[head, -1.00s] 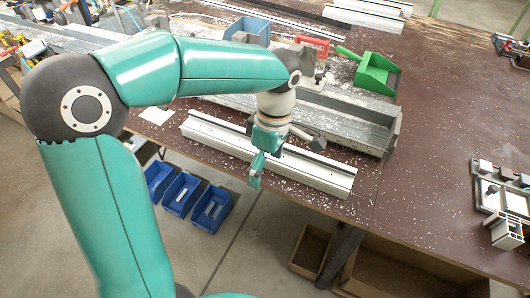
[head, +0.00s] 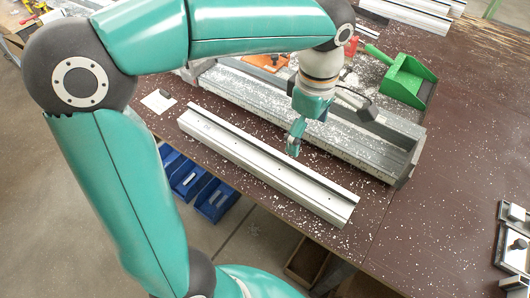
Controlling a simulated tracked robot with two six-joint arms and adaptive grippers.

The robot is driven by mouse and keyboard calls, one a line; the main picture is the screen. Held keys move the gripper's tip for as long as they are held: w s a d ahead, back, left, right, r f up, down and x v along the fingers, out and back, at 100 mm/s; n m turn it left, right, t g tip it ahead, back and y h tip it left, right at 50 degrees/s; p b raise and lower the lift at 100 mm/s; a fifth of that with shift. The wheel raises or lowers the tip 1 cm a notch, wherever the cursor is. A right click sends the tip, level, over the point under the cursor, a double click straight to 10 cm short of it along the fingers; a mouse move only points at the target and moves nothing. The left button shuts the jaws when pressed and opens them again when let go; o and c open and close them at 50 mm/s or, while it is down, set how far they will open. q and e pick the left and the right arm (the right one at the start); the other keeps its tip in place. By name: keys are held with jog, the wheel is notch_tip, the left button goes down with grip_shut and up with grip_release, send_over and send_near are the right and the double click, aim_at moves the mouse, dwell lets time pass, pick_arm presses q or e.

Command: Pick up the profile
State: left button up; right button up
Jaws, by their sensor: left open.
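The profile (head: 262,165) is a long pale metal bar with a dark groove along its upper back edge. It lies on the brown table along the front edge, slanting from upper left to lower right. My left gripper (head: 294,148) is open and points down. In the picture its fingertips are just behind the profile's back edge, right of its middle. It holds nothing, and a gap to the profile shows, but its height is hard to judge. My right gripper is not in view.
A long grey channel (head: 348,152) lies close behind the profile. A green dustpan (head: 404,80) stands behind that. A metal fixture (head: 514,245) is at the right edge. Blue bins (head: 213,203) sit below the table edge. The brown table (head: 420,205) right of the profile is clear except for chips.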

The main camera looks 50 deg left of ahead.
pick_arm(q)
send_over(294, 176)
jog(key=f, duration=1)
jog(key=shift+s+d+f, duration=0.1)
jog(key=shift+d+f, duration=0.05)
jog(key=shift+d, duration=0.1)
jog(key=shift+a+f, duration=0.1)
jog(key=shift+f, duration=2.7)
jog(key=c, duration=1.7)
jog(key=shift+r, duration=0.1)
jog(key=shift+c, duration=0.8)
jog(key=shift+r, duration=0.15)
